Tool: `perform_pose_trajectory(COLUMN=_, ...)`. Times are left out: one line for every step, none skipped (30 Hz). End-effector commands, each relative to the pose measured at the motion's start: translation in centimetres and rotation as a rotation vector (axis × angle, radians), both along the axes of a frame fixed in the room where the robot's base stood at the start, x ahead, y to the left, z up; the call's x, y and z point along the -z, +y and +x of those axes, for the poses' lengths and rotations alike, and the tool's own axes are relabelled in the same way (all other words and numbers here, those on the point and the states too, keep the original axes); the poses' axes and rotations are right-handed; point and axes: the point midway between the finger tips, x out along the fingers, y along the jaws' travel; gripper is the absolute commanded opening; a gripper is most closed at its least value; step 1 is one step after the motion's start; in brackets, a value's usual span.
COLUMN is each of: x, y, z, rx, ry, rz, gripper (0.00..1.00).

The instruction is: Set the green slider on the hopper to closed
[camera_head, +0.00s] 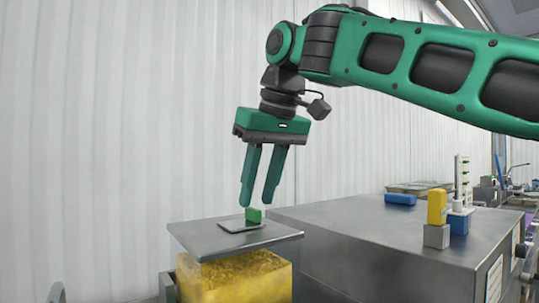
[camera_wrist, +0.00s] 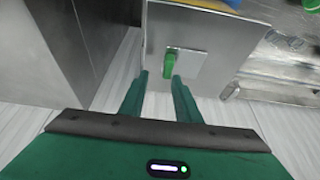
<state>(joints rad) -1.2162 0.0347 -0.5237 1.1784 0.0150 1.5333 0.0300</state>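The green slider (camera_head: 254,215) is a small green block on a grey plate (camera_head: 240,225) on top of the hopper (camera_head: 200,240). Yellow grain shows in the hopper's clear body below the metal lid. In the wrist view the slider (camera_wrist: 169,64) stands at the left part of its plate (camera_wrist: 190,72). My gripper (camera_head: 256,204) points down just above the slider, its two green fingers apart. In the wrist view the fingers (camera_wrist: 158,78) are open, with the slider just beyond the tips, between their lines. I cannot tell whether a finger touches it.
A large metal cabinet (camera_head: 370,235) stands right of the hopper. On it are a yellow block (camera_head: 437,207) on a grey base (camera_head: 437,236), a blue block (camera_head: 459,222) and a blue item (camera_head: 400,199). A corrugated white wall (camera_head: 120,120) is behind.

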Motion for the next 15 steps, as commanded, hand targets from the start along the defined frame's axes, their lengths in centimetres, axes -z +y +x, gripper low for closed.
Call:
perform_pose_trajectory(x=-0.4, y=-0.2, z=0.0, rx=0.003, ry=-0.001, rz=0.001, gripper=0.3)
perform_pose_trajectory(x=-0.5, y=-0.3, z=0.0, rx=0.004, ry=0.0, rz=0.001, gripper=0.3)
perform_pose_trajectory(x=-0.8, y=-0.5, z=-0.1, rx=0.004, ry=0.0, rz=0.001, gripper=0.3)
perform_pose_trajectory(x=-0.9, y=-0.5, z=-0.2, rx=0.005, ry=0.0, rz=0.001, gripper=0.3)
perform_pose_trajectory(x=-1.3, y=-0.6, z=-0.2, rx=0.005, ry=-0.002, rz=0.001, gripper=0.3)
perform_pose_trajectory(x=-1.8, y=-0.8, z=-0.4, rx=0.006, ry=-0.003, rz=0.001, gripper=0.3)
perform_pose_trajectory(x=-2.2, y=-0.9, z=-0.6, rx=0.006, ry=-0.003, rz=0.0, gripper=0.3)
perform_pose_trajectory(x=-2.5, y=-1.0, z=-0.7, rx=0.006, ry=-0.003, rz=0.001, gripper=0.3)
perform_pose_trajectory(x=-3.0, y=-1.2, z=-0.9, rx=0.006, ry=-0.003, rz=0.001, gripper=0.3)
perform_pose_trajectory(x=-3.3, y=-1.3, z=-1.0, rx=0.007, ry=-0.003, rz=0.001, gripper=0.3)
perform_pose_trajectory(x=-3.8, y=-1.3, z=-1.1, rx=0.006, ry=-0.004, rz=0.002, gripper=0.3)
perform_pose_trajectory(x=-4.4, y=-1.5, z=-1.3, rx=0.006, ry=-0.004, rz=0.002, gripper=0.3)
perform_pose_trajectory(x=-4.9, y=-1.6, z=-1.5, rx=0.007, ry=-0.004, rz=0.003, gripper=0.3)
perform_pose_trajectory(x=-5.3, y=-1.7, z=-1.6, rx=0.006, ry=-0.003, rz=0.003, gripper=0.3)
perform_pose_trajectory(x=-5.9, y=-1.8, z=-1.7, rx=0.005, ry=-0.003, rz=0.003, gripper=0.3)
